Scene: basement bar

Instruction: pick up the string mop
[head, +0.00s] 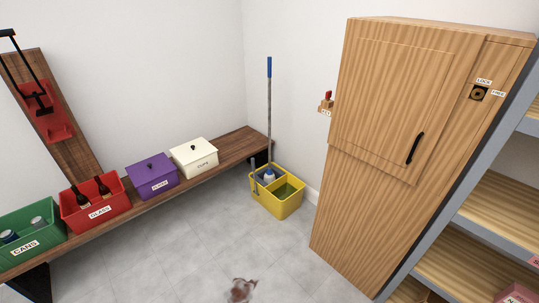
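The string mop (269,110) stands nearly upright in the corner, with a long grey pole and a blue grip at its top. Its lower end goes down into a yellow bucket (277,209). A small white and blue shape shows at the foot of the pole, but I cannot tell whether it is the mop head. Neither of my grippers is in view.
A wooden bench (231,148) along the left wall bears a green bin (30,230), a red bin (92,205), a purple box (152,175) and a cream box (194,157). A wooden cabinet (375,170) and shelves (500,210) stand right. The floor has a reddish-brown stain (240,290) and is otherwise clear.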

